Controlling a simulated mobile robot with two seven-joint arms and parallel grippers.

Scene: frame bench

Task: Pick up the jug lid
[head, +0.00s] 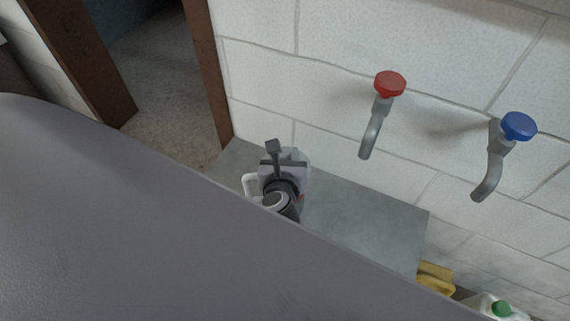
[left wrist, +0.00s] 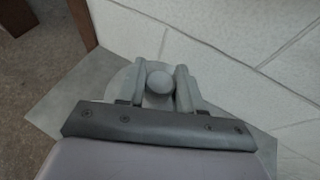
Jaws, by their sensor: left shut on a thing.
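The jug (head: 249,185) is white with a handle on its left side, and it stands on the grey shelf, mostly hidden behind my left gripper (head: 279,172). In the left wrist view my left gripper (left wrist: 159,72) has one finger on each side of a round grey knob and is shut on it. The knob belongs to the jug lid (left wrist: 124,80), a pale disc partly hidden by the fingers. I cannot tell whether the lid rests on the jug or is raised. My right gripper is not in view.
The grey shelf (head: 370,230) is bare to the right of the jug. A red-handled tap (head: 389,84) and a blue-handled tap (head: 518,126) stick out of the white block wall. A yellow thing (head: 435,277) and a green-capped bottle (head: 501,308) sit lower right. My arm covers the lower left.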

